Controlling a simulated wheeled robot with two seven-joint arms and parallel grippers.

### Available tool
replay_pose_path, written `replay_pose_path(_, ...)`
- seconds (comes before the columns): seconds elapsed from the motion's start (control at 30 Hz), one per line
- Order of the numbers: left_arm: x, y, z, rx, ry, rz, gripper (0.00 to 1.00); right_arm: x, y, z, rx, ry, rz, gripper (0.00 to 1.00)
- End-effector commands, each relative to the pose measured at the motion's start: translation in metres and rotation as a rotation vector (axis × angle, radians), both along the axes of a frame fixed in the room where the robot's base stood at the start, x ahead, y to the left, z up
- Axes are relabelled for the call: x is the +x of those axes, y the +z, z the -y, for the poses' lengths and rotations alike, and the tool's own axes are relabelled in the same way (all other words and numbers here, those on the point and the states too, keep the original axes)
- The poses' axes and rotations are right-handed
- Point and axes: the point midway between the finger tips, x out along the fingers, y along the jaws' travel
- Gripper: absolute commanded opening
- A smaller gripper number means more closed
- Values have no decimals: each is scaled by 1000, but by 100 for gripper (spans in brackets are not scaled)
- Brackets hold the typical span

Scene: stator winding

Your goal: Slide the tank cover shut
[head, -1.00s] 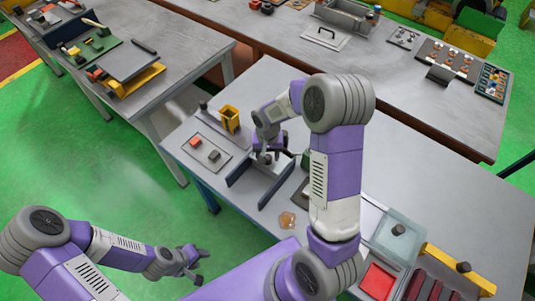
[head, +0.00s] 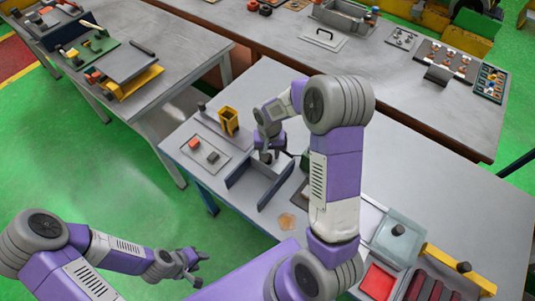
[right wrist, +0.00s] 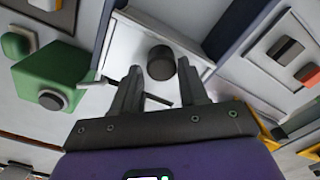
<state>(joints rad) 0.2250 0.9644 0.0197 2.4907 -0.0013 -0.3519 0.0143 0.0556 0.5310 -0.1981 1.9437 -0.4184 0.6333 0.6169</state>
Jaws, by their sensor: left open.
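A pale flat plate with a dark round knob (right wrist: 161,62) lies ahead of my right gripper in the right wrist view. My right gripper (right wrist: 160,72) is open, its fingertips on either side of the knob with gaps visible. In the head view my right gripper (head: 268,152) is low over a grey bay between two dark upright walls (head: 275,192); its fingertips are partly hidden. A translucent cover with a dark knob (head: 398,230) sits at the lower right; I cannot tell which plate is the tank cover. My left gripper (head: 192,264) is open and empty off the table's left side.
A yellow holder (head: 229,120) and a plate with red and grey buttons (head: 205,153) stand left of the bay. A green block (right wrist: 47,74) is close by. A brown patch (head: 287,221) and a red tray (head: 378,282) lie nearer.

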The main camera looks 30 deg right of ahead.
Motion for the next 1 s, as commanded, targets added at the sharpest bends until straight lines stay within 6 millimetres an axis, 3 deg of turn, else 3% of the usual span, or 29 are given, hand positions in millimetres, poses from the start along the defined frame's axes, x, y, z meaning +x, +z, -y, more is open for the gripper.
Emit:
replay_pose_path(0.1, 0, 0, 0, 0, 0, 0, 43, -1, 0, -1, 1, 0, -2, 59)
replay_pose_path(0.43, 0, 0, 0, 0, 0, 0, 43, 0, 5, -2, 2, 1, -1, 59)
replay_pose_path(0.8, 0, 4, 0, 0, 0, 0, 43, 0, 63, -1, 1, 1, 2, 59)
replay_pose_path(1.0, 0, 4, 0, 0, 0, 0, 43, -1, 75, -1, 1, 1, -3, 59)
